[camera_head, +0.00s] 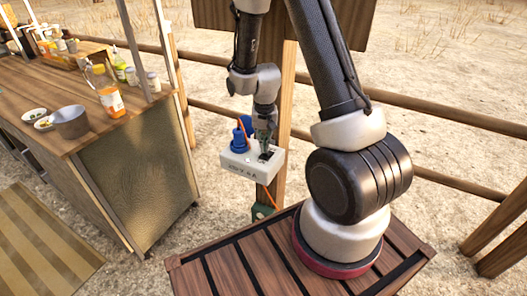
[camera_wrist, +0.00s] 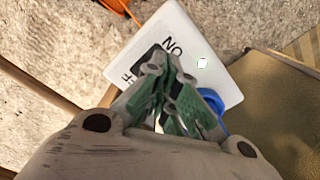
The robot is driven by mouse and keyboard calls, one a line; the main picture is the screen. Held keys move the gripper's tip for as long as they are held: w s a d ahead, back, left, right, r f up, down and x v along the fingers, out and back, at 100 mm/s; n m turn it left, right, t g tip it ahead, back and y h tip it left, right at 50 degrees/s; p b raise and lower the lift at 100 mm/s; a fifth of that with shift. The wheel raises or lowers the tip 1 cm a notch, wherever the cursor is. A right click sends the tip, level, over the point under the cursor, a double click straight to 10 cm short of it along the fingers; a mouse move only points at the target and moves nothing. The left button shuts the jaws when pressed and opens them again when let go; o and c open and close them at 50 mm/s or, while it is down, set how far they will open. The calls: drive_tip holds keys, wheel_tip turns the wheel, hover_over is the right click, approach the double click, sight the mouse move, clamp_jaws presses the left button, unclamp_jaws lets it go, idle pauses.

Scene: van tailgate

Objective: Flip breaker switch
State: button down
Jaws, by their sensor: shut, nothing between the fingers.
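A white breaker box (camera_head: 236,164) is fixed to a wooden post, and it also shows tilted in the wrist view (camera_wrist: 228,84). Blue plugs (camera_head: 239,140) stand on its top, and one shows in the wrist view (camera_wrist: 217,104). A dark switch (camera_wrist: 141,64) lies between the upside-down "ON" and "OFF" lettering, part of which is hidden by my gripper. My gripper (camera_head: 266,151) points down at the switch end of the box. In the wrist view its green-sided fingers (camera_wrist: 165,66) are shut and empty, beside or over the switch. I cannot tell whether they touch it.
A wooden counter (camera_head: 40,95) with bottles, bowls and a metal pot (camera_head: 70,122) stands at the left. Wooden fence rails (camera_head: 440,118) run behind. An orange cable (camera_head: 270,197) hangs below the box. My base deck is at lower right.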

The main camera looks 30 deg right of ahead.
drive_tip(key=shift+f, duration=0.35)
drive_tip(key=shift+r, duration=3.55)
drive_tip(key=shift+s, duration=0.25)
drive_tip(key=s+d+r+n+t, duration=0.1)
drive_tip(key=s+r+n+t, duration=0.3)
drive_tip(key=s+r, duration=1.7)
wheel_tip(320, 180, up, 4)
drive_tip(key=shift+r+n, duration=0.2)
drive_tip(key=shift+n, duration=0.4)
